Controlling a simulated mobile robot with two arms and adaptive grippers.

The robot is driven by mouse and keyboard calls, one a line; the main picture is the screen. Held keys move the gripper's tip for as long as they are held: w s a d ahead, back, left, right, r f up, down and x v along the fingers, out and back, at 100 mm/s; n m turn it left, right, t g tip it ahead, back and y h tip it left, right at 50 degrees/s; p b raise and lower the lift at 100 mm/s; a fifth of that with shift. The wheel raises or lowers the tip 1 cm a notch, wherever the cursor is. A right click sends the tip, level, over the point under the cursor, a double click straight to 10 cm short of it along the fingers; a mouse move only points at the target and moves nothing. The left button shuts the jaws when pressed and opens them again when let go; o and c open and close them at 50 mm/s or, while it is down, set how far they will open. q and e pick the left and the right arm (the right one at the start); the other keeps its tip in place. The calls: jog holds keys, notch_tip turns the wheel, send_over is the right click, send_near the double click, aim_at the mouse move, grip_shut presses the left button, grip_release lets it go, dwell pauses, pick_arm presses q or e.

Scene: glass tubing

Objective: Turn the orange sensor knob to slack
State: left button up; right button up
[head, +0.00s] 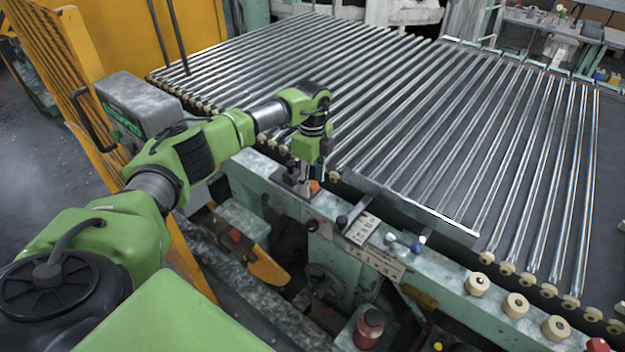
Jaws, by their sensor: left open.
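The orange knob (314,187) sits on the top rail of the green machine frame, below the front edge of the roller bed. My left gripper (304,188) points down right beside it, its fingertips close to the knob's left side. The gripper is open. I cannot tell whether a finger touches the knob, and any marking for slack around it is too small or hidden. My right gripper is not in view.
Glass tubes or rollers (450,130) fill the bed behind the rail. A blue-ended lever (404,243), a label plate (361,229) and several cream rollers (515,304) lie to the right. A grey box (140,103) and yellow guard (75,70) stand at left.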

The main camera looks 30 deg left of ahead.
aim_at(312, 183)
pick_arm(q)
notch_tip(312, 183, up, 12)
dwell(0.4)
dwell(0.5)
